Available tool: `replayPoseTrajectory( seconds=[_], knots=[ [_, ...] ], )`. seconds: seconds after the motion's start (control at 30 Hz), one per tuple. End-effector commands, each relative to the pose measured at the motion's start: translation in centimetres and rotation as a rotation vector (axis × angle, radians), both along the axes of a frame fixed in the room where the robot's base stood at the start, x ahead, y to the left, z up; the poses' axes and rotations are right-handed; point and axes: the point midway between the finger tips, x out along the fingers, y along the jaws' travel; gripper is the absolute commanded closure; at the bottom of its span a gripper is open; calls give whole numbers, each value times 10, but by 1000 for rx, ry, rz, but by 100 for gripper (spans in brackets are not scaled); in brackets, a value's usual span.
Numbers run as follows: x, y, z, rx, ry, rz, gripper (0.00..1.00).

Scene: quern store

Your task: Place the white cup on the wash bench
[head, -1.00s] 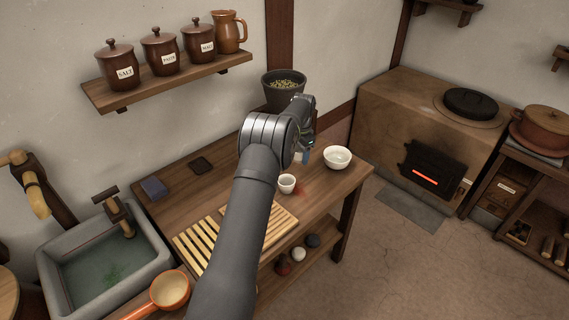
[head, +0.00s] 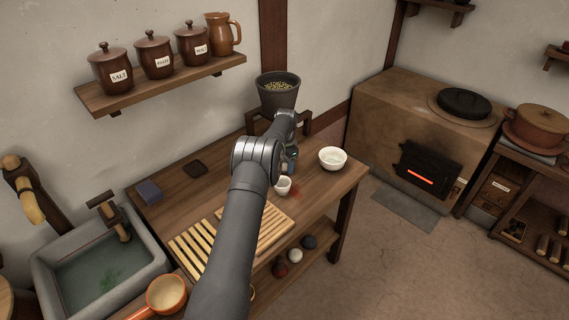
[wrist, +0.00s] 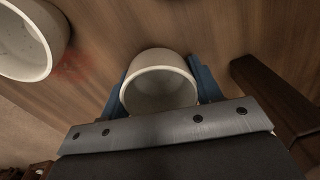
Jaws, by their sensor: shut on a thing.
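The small white cup (head: 283,187) is upright at the middle of the wooden bench (head: 318,190). My gripper (head: 289,166) comes down on it from behind, partly hidden by my arm. In the wrist view the cup (wrist: 160,88) sits between the two blue fingers (wrist: 162,80), its opening facing the camera. The gripper is shut on it. I cannot tell whether its base touches the wood.
A larger white bowl (head: 332,158) stands right of the cup, a reddish stain (head: 295,190) beside the cup. A slatted rack (head: 262,232) lies in front. A grain-filled pot (head: 278,96) stands behind. The stone sink (head: 60,262) and orange-handled ladle (head: 165,294) are at left.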

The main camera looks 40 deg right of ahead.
Motion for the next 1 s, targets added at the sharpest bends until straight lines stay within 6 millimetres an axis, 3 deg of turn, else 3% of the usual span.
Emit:
replayPoseTrajectory(
  seconds=[0.07,0.1,0.2,0.57,1.0],
  knots=[
    [0,0,-3,0,0,0,66],
    [0,0,-3,0,0,0,36],
    [0,0,-2,0,0,0,20],
    [0,0,4,-1,-1,0,20],
    [-4,0,90,-2,-1,0,20]
  ],
)
